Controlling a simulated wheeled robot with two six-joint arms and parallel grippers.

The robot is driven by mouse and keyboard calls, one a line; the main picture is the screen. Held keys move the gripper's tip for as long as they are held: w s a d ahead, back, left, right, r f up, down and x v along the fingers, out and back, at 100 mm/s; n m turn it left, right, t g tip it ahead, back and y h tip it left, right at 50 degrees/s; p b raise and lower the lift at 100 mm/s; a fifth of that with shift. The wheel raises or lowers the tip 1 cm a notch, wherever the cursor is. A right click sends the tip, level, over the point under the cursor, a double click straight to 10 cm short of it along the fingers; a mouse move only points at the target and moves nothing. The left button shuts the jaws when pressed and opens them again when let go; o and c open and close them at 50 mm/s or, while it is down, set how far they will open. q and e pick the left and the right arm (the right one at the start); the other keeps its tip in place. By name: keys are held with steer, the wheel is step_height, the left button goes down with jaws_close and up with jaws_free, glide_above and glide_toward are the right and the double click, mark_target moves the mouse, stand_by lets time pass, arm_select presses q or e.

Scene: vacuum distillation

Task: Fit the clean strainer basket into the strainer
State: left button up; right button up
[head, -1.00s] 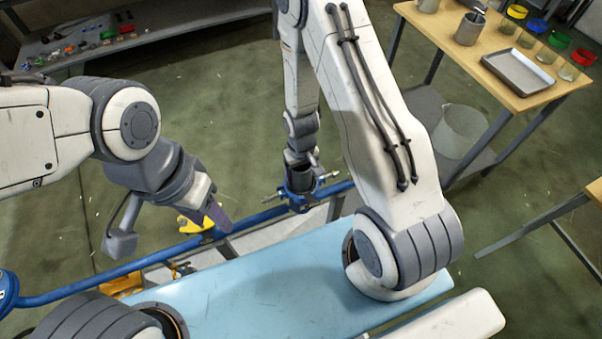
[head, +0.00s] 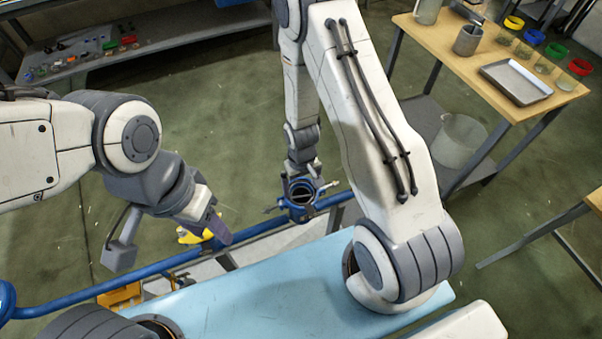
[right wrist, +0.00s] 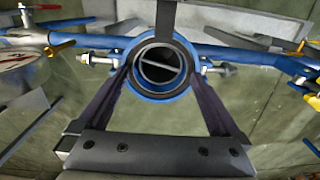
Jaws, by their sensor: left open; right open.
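The strainer (head: 299,213) is a blue open-topped body on the blue pipe, with bolts sticking out at its sides. It also shows in the right wrist view (right wrist: 151,94). A dark round basket (right wrist: 158,74) sits inside its mouth, with a light bar across the top. How deep it sits I cannot tell. My right gripper (right wrist: 160,80) is open, with its dark fingers apart on either side of the strainer mouth and nothing held. In the head view, the right gripper (head: 303,172) is just above and behind the strainer. My left gripper (head: 215,228) is open near the pipe, left of the strainer.
The blue pipe (head: 60,302) runs along the light blue surface. A yellow part (head: 192,236) lies beside my left gripper. A wooden table (head: 425,38) at the right holds a metal tray (head: 515,82), a metal cup (head: 467,40) and several coloured-rim jars. A clear bucket (head: 458,140) stands below.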

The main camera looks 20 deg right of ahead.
step_height(320, 180, up, 12)
steer(key=f, duration=0.1)
steer(key=s+a+r+n, duration=0.4)
steer(key=s+a+r, duration=0.4)
steer(key=a+r, duration=0.3)
steer(key=s+a+r+n+y, duration=0.1)
steer(key=s+r+n, duration=0.2)
steer(key=s+r, duration=0.3)
steer(key=s+b, duration=0.1)
steer(key=s, duration=0.3)
steer(key=shift+a, duration=0.3)
